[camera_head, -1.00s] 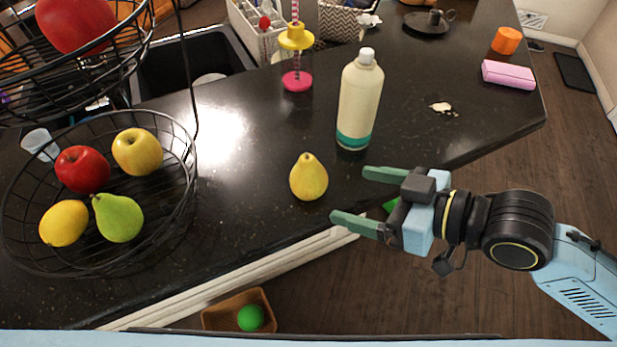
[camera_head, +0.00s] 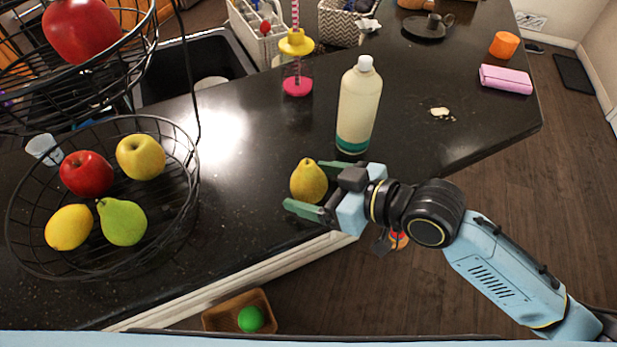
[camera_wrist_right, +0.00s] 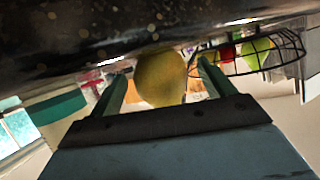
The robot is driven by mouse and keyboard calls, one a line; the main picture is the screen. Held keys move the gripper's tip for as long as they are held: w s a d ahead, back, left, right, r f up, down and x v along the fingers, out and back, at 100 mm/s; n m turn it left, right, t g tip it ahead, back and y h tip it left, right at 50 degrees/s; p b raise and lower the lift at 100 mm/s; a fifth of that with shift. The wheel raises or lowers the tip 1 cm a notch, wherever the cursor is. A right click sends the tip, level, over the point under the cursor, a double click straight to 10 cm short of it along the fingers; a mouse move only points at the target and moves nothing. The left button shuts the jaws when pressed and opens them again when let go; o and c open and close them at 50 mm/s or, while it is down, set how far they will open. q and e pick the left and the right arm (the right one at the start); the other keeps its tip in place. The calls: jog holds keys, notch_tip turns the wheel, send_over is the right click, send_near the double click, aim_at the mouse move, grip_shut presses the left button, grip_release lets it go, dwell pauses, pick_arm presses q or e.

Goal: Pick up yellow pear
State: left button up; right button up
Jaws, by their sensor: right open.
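The yellow pear (camera_head: 308,181) stands upright on the dark counter near its front edge. My right gripper (camera_head: 302,186) is open, with its green fingers reaching in from the right on either side of the pear. In the right wrist view the pear (camera_wrist_right: 161,78) shows between the two spread fingers (camera_wrist_right: 162,82), and I see a gap on its right side. Whether a finger touches it I cannot tell. My left gripper is not in view.
A bottle with a teal base (camera_head: 357,108) stands just behind the pear. A wire fruit basket (camera_head: 188,215) with apples, a lemon and a green pear is at the left. The counter (camera_head: 240,195) between basket and pear is clear.

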jog(key=c, duration=1.1)
